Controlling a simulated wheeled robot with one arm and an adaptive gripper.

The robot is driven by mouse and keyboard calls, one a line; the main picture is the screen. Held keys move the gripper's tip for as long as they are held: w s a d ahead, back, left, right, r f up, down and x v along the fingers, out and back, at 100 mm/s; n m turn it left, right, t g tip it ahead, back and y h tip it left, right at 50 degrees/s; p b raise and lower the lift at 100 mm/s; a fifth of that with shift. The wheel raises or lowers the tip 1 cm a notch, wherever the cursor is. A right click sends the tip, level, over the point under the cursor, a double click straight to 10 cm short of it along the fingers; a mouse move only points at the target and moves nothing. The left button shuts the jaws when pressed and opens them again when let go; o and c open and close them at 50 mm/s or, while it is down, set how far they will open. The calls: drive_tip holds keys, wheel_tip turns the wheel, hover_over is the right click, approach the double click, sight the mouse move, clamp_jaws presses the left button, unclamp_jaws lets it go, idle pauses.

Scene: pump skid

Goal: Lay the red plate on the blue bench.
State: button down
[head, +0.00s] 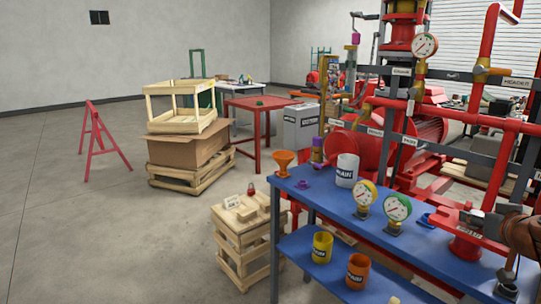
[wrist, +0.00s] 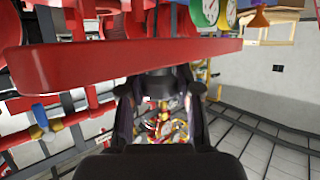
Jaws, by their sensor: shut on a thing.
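The blue bench (head: 325,203) stands at the right in the head view. A white mug (head: 347,170), two gauges (head: 397,207) and a purple piece (head: 302,184) stand on its top. In the wrist view my gripper (wrist: 161,82) is shut on the red plate (wrist: 85,68), which shows nearly edge-on as a long red slab across the picture. The plate hides much of what lies behind it. I cannot make out the plate or my gripper clearly in the head view.
An orange funnel (head: 284,162) stands at the bench's far left corner. A yellow mug (head: 322,247) and an orange mug (head: 357,270) are on the lower shelf. Red pipework (head: 455,115) rises behind the bench.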

drive_tip(key=w+a+r+p, duration=0.3)
drive_tip(key=w+a+p, duration=0.3)
drive_tip(key=w+a, duration=0.7)
drive_tip(key=w+a+p, duration=0.1)
drive_tip(key=a+p, duration=0.1)
drive_tip(key=a, duration=0.7)
drive_tip(key=w+a+m+h+p, duration=0.1)
drive_tip(key=w+a+p, duration=0.1)
drive_tip(key=a, duration=0.8)
drive_tip(key=shift+w+f+p, duration=0.15)
drive_tip(key=shift+f+p, duration=0.2)
drive_tip(key=shift+p, duration=0.45)
drive_tip(key=shift+a, duration=0.1)
